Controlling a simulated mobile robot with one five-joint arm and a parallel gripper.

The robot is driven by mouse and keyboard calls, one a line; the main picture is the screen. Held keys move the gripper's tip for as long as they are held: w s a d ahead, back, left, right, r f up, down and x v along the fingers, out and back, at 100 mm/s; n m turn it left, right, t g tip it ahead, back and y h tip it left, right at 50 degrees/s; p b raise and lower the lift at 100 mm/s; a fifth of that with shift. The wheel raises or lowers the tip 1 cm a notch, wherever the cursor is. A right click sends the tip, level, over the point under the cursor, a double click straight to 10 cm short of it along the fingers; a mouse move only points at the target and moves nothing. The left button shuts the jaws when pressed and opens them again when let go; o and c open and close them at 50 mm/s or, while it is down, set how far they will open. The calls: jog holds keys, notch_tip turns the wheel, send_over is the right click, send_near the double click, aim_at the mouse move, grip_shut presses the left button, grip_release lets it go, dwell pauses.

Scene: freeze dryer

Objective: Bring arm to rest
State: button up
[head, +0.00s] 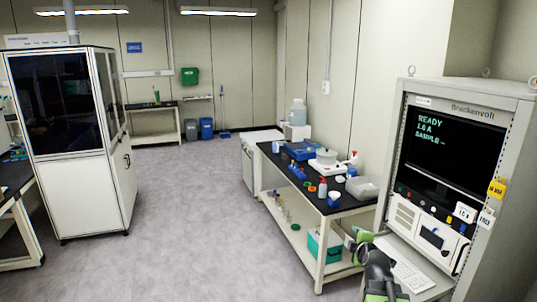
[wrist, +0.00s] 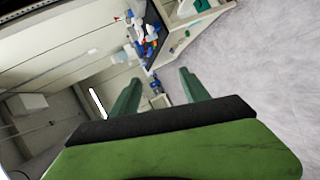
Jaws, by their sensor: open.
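My gripper (wrist: 160,92) shows in the wrist view with two green fingers apart and nothing between them. It is open and held in the air. In the head view my arm and gripper (head: 362,238) are at the bottom right, in front of the grey cabinet (head: 520,150) marked Brackenvolt. The cabinet's screen (head: 450,155) reads "READY 1.0 A SAMPLE". A keyboard shelf (head: 408,272) lies just right of my gripper in the picture. Whether my gripper touches the shelf is hard to tell.
A black-topped bench (head: 345,203) with bottles, a blue tray and small items stands left of the cabinet. A tall white enclosure (head: 85,195) stands at the left. The grey floor (head: 200,220) between them is clear. Bins (head: 206,128) stand at the back wall.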

jog(key=s+a+f+m+g+y+b, duration=0.1)
jog(key=s+a+f+g, duration=0.1)
jog(key=a+f, duration=0.45)
jog(key=s+a+f+m+g+y+b, duration=0.1)
jog(key=s+a+f+g+y+b, duration=0.2)
jog(key=a, duration=0.7)
jog(key=s+a+f+m+g, duration=0.1)
jog(key=s+a+f+g, duration=0.1)
jog(key=a+f, duration=0.55)
jog(key=s+d+f+m+g+h, duration=0.1)
jog(key=s+d+f+m+g, duration=0.1)
jog(key=s+m+g, duration=0.4)
jog(key=s+m, duration=0.5)
jog(key=s, duration=0.2)
jog(key=shift+d+f+m+h, duration=0.2)
jog(key=shift+d+m+h, duration=0.05)
jog(key=shift+m+h, duration=0.05)
